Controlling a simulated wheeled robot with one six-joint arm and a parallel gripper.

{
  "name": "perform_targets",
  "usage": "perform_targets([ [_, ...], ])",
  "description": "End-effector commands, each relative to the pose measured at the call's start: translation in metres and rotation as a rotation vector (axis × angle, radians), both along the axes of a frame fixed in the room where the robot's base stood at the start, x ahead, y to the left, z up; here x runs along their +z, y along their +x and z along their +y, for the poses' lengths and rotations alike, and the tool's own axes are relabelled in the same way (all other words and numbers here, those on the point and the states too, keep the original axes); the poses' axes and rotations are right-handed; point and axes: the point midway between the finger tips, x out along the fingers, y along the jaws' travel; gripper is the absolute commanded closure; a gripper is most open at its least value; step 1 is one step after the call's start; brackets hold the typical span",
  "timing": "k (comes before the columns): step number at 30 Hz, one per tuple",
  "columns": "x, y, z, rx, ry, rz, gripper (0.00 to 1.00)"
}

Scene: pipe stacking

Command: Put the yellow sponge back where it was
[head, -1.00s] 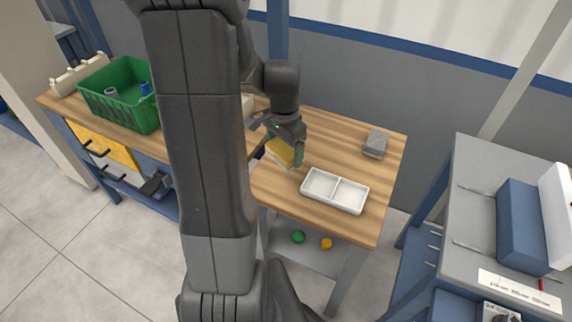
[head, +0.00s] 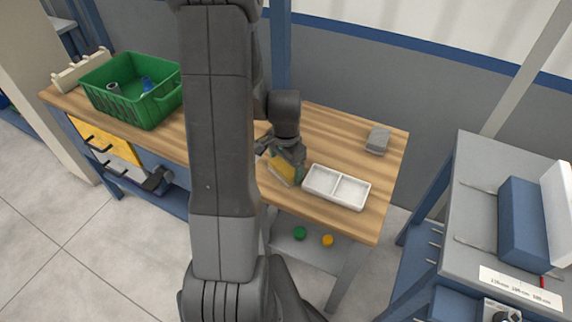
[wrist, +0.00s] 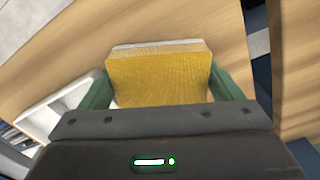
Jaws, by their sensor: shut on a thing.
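The yellow sponge (wrist: 158,78) with a pale layer along its far edge fills the space between the two green fingers of my gripper (wrist: 160,92) in the wrist view. In the head view my gripper (head: 287,168) is shut on the sponge (head: 281,172), low over the wooden bench near its front edge, just left of the white tray. I cannot tell whether the sponge touches the bench top.
The white two-compartment tray (head: 336,187) stands empty on the wooden bench (head: 345,138). A grey block (head: 377,140) lies at the back right. A green crate (head: 130,92) with pipe pieces stands at the left. Green (head: 300,233) and orange (head: 328,240) round objects lie on the lower shelf.

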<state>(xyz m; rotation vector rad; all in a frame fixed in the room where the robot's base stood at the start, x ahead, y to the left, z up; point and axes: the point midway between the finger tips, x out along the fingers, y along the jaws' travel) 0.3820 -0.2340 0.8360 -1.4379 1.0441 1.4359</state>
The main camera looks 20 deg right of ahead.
Motion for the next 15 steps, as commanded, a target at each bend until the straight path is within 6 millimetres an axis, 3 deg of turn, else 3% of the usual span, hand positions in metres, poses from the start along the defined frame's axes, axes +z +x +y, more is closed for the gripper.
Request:
perform_targets([
  [2, -0.001, 0.000, 0.000, 0.000, 0.000, 0.000, 0.05],
  [15, 0.009, 0.001, 0.000, 0.000, -0.001, -0.003, 0.05],
])
